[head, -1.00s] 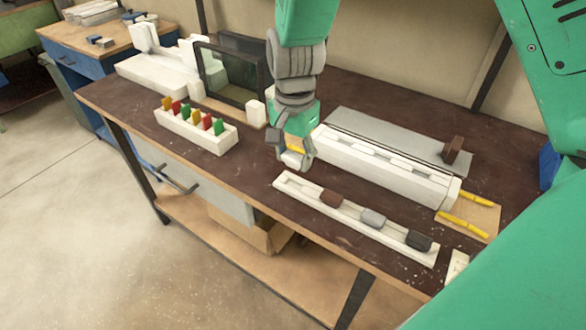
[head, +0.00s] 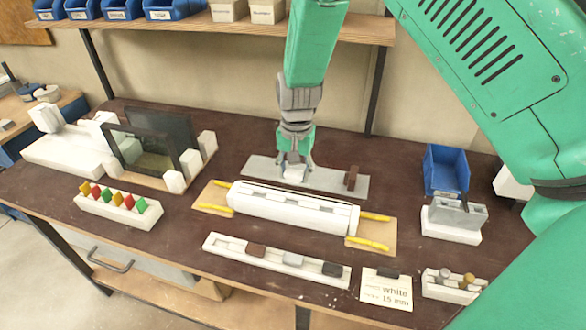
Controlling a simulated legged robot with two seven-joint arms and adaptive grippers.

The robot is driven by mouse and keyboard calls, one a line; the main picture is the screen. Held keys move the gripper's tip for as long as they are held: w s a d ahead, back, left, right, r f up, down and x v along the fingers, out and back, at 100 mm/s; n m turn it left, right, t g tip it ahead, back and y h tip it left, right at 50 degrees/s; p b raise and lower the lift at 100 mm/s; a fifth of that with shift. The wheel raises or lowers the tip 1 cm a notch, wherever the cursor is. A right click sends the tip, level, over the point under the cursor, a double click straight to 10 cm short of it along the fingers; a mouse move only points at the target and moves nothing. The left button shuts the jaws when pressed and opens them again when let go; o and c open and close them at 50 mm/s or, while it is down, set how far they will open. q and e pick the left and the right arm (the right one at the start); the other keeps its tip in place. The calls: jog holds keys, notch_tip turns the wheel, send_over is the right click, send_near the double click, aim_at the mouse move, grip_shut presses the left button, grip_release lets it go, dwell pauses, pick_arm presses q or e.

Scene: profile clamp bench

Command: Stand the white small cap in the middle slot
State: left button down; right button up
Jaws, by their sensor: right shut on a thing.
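My right gripper (head: 294,165) points down over the grey plate (head: 258,171) behind the long white block. It is shut on the white small cap (head: 295,173), which shows pale between the fingertips. The cap is low over the middle of the plate; I cannot tell whether it touches. The fingers partly hide it, and no slot shows clearly beneath. A brown cap (head: 352,177) stands upright near the plate's right end. My left gripper is not in view.
The long white block (head: 290,208) lies just in front of the plate. A white tray (head: 225,245) holds brown, grey and black caps. A card (head: 386,290) reads "white" and "15 mm". A blue bin (head: 446,170) stands right; a dark-framed screen (head: 150,150) stands left.

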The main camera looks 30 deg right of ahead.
aim_at(292, 181)
jog(key=shift+a+f+b, duration=0.35)
jog(key=shift+a+b, duration=0.05)
jog(key=shift+b, duration=0.05)
notch_tip(292, 181, down, 4)
jog(key=b, duration=0.4)
jog(key=shift+r, duration=0.1)
jog(key=shift+d+f, duration=0.2)
jog(key=shift+f, duration=0.1)
jog(key=shift+d+f, duration=0.15)
jog(key=shift+f, duration=0.4)
jog(key=shift+a, duration=0.55)
jog(key=shift+d, duration=0.1)
jog(key=shift+d, duration=0.55)
jog(key=shift+p, duration=0.3)
jog(key=shift+a, duration=0.3)
